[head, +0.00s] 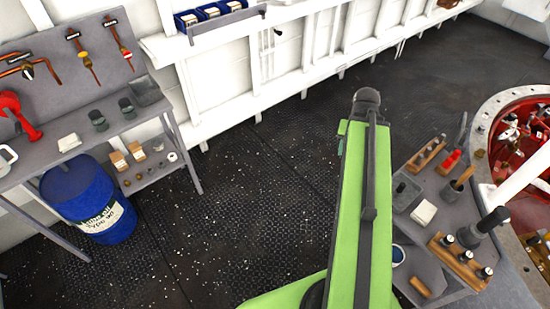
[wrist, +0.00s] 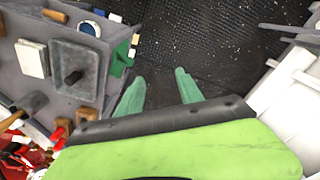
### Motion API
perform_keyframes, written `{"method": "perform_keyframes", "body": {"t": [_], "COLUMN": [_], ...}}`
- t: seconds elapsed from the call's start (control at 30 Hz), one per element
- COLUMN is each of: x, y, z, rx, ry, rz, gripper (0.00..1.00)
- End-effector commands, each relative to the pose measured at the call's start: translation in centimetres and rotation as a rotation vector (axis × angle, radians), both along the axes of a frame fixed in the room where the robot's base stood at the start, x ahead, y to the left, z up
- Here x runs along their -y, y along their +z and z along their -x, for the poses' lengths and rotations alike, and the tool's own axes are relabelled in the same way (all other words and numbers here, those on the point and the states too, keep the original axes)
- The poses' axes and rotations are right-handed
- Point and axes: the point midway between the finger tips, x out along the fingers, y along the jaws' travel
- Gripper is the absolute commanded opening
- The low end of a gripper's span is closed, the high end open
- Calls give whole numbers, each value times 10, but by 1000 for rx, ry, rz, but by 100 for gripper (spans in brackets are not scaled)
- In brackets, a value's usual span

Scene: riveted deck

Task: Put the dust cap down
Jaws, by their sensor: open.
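My gripper (wrist: 158,84) is open in the wrist view, with its two green fingers apart and nothing between them. Dark deck floor shows beyond the fingertips, and the side table is to their left. The same tray (head: 414,184) shows in the head view, right of my green arm. My arm hides part of the table's left side there.
The side table also holds a white block (head: 424,212), a bottle rack (head: 461,262) and a brush (head: 462,178). A round red-lined opening (head: 505,150) lies to the right. A workbench (head: 30,168) and blue drum (head: 88,200) stand left. The middle floor (head: 240,200) is clear.

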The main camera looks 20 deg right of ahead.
Motion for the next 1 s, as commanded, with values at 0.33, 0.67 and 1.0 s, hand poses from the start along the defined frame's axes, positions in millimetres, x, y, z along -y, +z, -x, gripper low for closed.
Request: {"method": "perform_keyframes", "body": {"t": [0.33,0.67,1.0], "x": [-278,-314,-314], "y": [-1,-1,-17], "z": [-79,-77,-76], "rx": [-61,-74,-73], "ry": [578,681,680], "rz": [-22,-24,-23], "gripper": [44,44,44]}}
